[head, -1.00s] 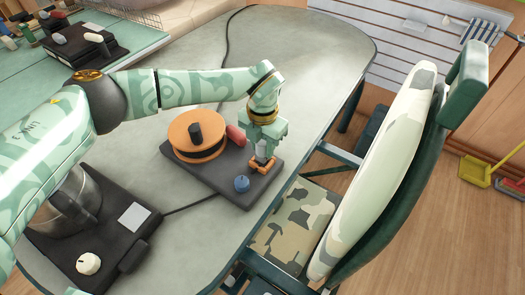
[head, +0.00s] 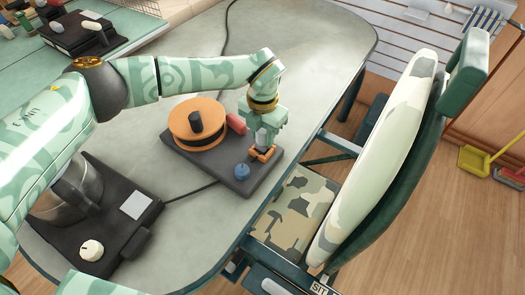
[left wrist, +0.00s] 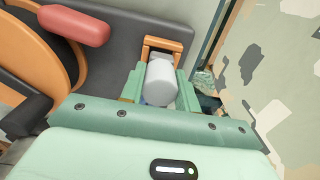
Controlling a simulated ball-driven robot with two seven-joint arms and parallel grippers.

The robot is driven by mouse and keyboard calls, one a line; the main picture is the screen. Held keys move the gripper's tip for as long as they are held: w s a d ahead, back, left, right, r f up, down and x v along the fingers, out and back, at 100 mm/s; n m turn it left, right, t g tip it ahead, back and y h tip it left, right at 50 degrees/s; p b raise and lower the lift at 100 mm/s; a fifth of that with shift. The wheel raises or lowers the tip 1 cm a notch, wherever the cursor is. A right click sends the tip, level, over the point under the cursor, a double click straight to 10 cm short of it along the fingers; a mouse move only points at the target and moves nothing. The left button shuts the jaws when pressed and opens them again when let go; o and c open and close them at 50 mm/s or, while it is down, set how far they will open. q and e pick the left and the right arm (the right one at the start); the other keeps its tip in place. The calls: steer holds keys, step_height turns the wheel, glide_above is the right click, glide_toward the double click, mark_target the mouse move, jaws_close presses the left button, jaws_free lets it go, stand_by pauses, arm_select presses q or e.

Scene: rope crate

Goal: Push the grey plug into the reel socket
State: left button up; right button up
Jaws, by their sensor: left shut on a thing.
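The orange reel (head: 198,124) with a black hub stands on a dark base plate (head: 206,168) on the table. At the plate's right end is an orange bracket (head: 264,153), which I take to be the socket; it also shows in the left wrist view (left wrist: 162,46). My left gripper (head: 260,145) points down at this bracket. In the left wrist view the grey plug (left wrist: 161,82) sits between the gripper's fingers (left wrist: 160,90), which are shut on it, right against or just before the bracket. Whether the plug is inside the socket is hidden. My right gripper is not seen.
A black appliance (head: 95,225) with a metal bowl stands at the left. A camouflage-seat chair (head: 295,212) stands against the table's right edge.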

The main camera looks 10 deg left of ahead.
arm_select(q)
steer(key=shift+f+b, duration=0.45)
steer(key=shift+f, duration=0.8)
stand_by(0.8)
steer(key=o, duration=1.2)
steer(key=shift+r, duration=0.1)
step_height(320, 180, up, 16)
steer(key=p, duration=0.4)
